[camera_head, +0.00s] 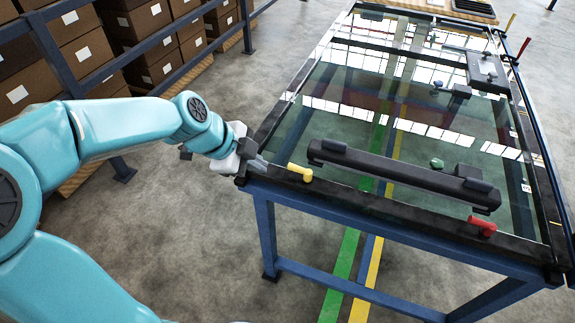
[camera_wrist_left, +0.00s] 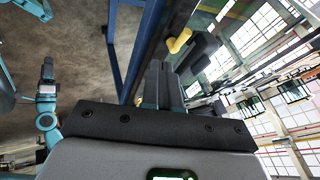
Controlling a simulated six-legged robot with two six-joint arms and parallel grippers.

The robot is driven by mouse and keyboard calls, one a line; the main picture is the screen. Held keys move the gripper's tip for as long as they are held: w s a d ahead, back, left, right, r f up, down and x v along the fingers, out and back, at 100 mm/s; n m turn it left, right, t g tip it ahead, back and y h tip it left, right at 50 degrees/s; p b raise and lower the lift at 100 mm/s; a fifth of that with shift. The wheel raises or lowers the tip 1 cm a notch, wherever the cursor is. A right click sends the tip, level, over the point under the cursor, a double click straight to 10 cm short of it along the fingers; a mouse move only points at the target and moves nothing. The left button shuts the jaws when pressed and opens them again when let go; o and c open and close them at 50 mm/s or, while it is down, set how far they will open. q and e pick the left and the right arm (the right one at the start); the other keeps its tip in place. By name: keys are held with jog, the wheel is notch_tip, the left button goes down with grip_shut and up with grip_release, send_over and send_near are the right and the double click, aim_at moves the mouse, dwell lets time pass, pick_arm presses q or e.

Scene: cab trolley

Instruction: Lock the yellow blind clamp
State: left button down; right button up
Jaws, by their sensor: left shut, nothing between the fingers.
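The yellow blind clamp (camera_head: 300,172) is a small handle on the dark front rail of the glass-topped table, left of the long black bar. It also shows in the left wrist view (camera_wrist_left: 179,41), just beyond my fingertips. My left gripper (camera_head: 262,165) is shut and empty at the table's front left corner, a short gap left of the clamp. Its two fingers show side by side in the left wrist view (camera_wrist_left: 163,70). What seems to be my right gripper (camera_wrist_left: 47,66) is small at the left of that view; its jaws are unclear.
The long black bar (camera_head: 400,174) lies over the glass (camera_head: 345,107) behind the clamp. A red handle (camera_head: 482,226) is on the front rail to the right. A dark block (camera_head: 487,72) sits at the far right. Shelved boxes (camera_head: 140,35) stand behind a blue railing at left.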

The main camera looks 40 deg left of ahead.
pick_arm(q)
jog(key=shift+d, duration=0.1)
send_near(299, 172)
notch_tip(299, 172, down, 5)
jog(key=s+d, duration=0.1)
jog(key=s, duration=0.1)
jog(key=w, duration=0.1)
jog(key=w+p, duration=0.1)
jog(key=w, duration=0.2)
jog(key=shift+a+f+p, duration=0.35)
jog(key=shift+w, duration=0.1)
